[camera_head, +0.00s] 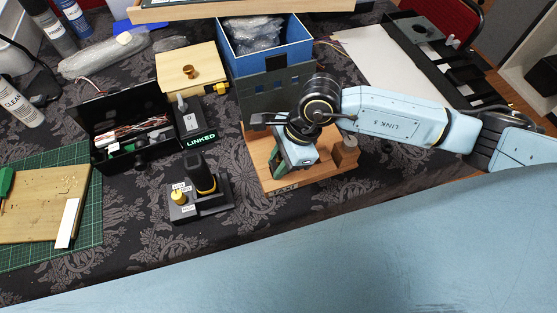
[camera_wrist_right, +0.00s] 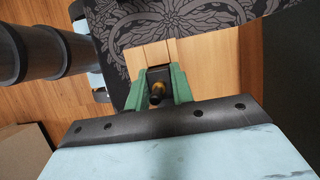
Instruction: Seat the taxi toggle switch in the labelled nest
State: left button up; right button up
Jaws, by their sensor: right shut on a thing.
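My right gripper (camera_head: 277,162) reaches down over a wooden base (camera_head: 325,177) in front of an upright dark panel (camera_head: 262,102) with square openings. Its green fingers, also in the right wrist view (camera_wrist_right: 157,82), are shut on a small dark part with a rounded brassy tip, apparently the toggle switch (camera_wrist_right: 157,91). Wood shows just beyond the fingertips; I cannot tell whether the switch touches it. Small lettering, partly readable as "AXI", is on the base's front edge below the gripper. The nest itself is not clearly visible. My left gripper is not in view.
A blue-lined bin (camera_head: 262,42) stands behind the panel. To the left are an open black box (camera_head: 118,152) with wires, a black unit with a lever and yellow knob (camera_head: 179,195), and a board on a green mat (camera_head: 88,223). A cylindrical block (camera_head: 345,152) stands right of the gripper.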

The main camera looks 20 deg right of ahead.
aim_at(281, 159)
jog(key=o, duration=1.1)
jog(key=shift+c, duration=0.2)
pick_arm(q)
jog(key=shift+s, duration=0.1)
pick_arm(e)
jog(key=v, duration=0.5)
jog(key=shift+r+p, duration=0.2)
jog(key=shift+p, duration=0.2)
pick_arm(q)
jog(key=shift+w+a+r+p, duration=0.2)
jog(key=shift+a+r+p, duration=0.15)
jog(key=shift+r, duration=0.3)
pick_arm(e)
jog(key=v, duration=0.8)
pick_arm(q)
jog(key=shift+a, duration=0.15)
